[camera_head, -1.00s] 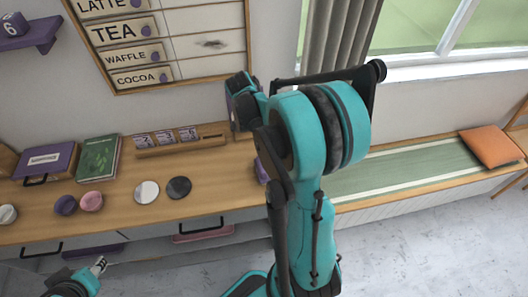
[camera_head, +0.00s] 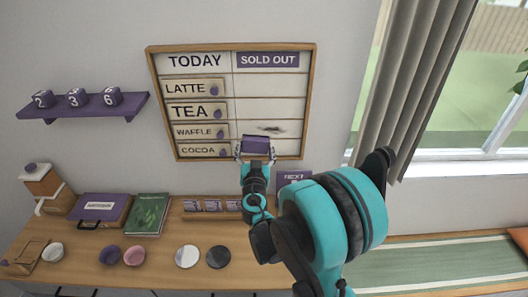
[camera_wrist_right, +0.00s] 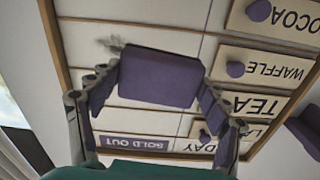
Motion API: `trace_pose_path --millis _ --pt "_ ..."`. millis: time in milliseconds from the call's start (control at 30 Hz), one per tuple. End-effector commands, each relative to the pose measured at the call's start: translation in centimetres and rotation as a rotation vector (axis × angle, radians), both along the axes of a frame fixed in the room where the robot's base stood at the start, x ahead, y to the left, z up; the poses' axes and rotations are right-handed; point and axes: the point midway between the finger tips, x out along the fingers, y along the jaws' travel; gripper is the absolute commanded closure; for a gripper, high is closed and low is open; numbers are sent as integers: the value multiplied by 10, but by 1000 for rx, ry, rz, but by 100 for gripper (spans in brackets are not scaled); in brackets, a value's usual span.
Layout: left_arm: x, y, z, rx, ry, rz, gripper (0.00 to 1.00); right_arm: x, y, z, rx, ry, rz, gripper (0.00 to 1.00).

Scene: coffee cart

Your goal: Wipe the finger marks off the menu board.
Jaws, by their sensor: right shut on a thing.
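The menu board (camera_head: 271,90) hangs on the wall in a wooden frame, with TODAY and SOLD OUT headings. A dark smudge (camera_head: 270,128) is on its right column, in the WAFFLE row; it also shows in the right wrist view (camera_wrist_right: 113,45). My right gripper (camera_head: 255,152) is shut on a purple block-like eraser (camera_head: 256,142), which also shows between the fingers in the wrist view (camera_wrist_right: 158,78). The eraser is just below the smudge, at the COCOA row. I cannot tell whether it touches the board. My left gripper is not in view.
Name plates with purple knobs (camera_head: 195,88) fill the board's left column. Below, the wooden counter (camera_head: 160,262) holds a green book (camera_head: 147,214), bowls, two discs and a card rack (camera_head: 212,208). A purple shelf (camera_head: 85,107) is left; a curtain (camera_head: 415,80) is right.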

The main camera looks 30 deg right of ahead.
Motion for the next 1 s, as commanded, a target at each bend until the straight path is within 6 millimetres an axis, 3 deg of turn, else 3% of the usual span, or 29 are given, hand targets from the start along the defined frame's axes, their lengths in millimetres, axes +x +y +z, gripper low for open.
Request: trace_pose_path --millis 500,1000 --pt "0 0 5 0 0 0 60 41 -26 0 1 1 -2 46" --pt "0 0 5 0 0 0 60 45 -29 0 2 1 -3 46"
